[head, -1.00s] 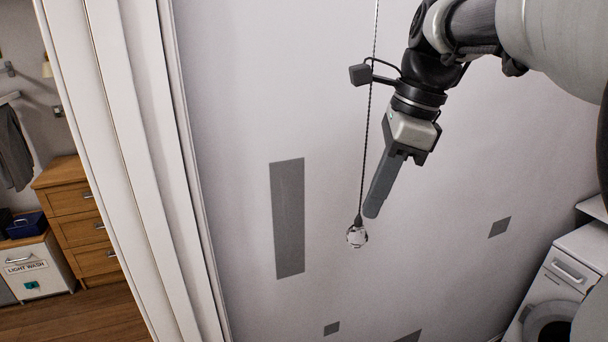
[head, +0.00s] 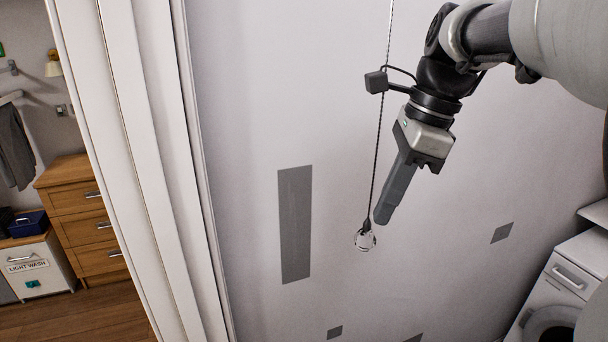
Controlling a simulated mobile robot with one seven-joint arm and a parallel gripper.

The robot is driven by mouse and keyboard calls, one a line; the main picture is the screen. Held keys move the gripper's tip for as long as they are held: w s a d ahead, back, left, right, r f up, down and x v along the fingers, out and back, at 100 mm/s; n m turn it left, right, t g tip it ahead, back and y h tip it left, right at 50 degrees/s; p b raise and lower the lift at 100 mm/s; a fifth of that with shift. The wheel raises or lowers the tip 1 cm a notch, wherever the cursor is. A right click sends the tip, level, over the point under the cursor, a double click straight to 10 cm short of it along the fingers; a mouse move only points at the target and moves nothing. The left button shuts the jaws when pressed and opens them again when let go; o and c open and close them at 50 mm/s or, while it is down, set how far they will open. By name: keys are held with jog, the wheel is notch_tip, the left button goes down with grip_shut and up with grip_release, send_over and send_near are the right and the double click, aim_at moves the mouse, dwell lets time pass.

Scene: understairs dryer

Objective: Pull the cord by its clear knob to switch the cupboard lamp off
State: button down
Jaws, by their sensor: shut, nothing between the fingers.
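The clear faceted knob (head: 365,240) hangs at the lower end of a thin dark twisted cord (head: 378,130), in front of a pale wall. The cord slants a little, its lower end to the left of its top. My gripper (head: 383,217) points down and is shut, with nothing in it. Its fingertips are just above and to the right of the knob, close beside the cord's end. I cannot tell whether the tips touch the cord or stand nearer to me than it. The lamp is not clearly in view.
A white door frame (head: 150,170) stands on the left. Beyond it are a wooden drawer chest (head: 85,215) and a bin marked "LIGHT WASH" (head: 38,268). A white front-loading machine (head: 556,292) is at the lower right. Grey patches (head: 295,225) mark the wall.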

jog(key=shift+s+d+r, duration=0.1)
jog(key=shift+d, duration=0.45)
jog(key=w+a+p+v, duration=0.1)
jog(key=v, duration=1.6)
jog(key=shift+s, duration=0.4)
jog(key=s+a+f+n+t+h, duration=0.1)
jog(key=s+f+n, duration=0.4)
jog(key=f+n, duration=0.5)
jog(key=s+a+f+n+t+h, duration=0.1)
jog(key=s+a+f+n+t, duration=0.3)
jog(key=f+n, duration=0.6)
notch_tip(320, 180, down, 3)
jog(key=shift+s+f+h, duration=0.1)
jog(key=shift+s+h, duration=0.3)
jog(key=shift+s, duration=0.35)
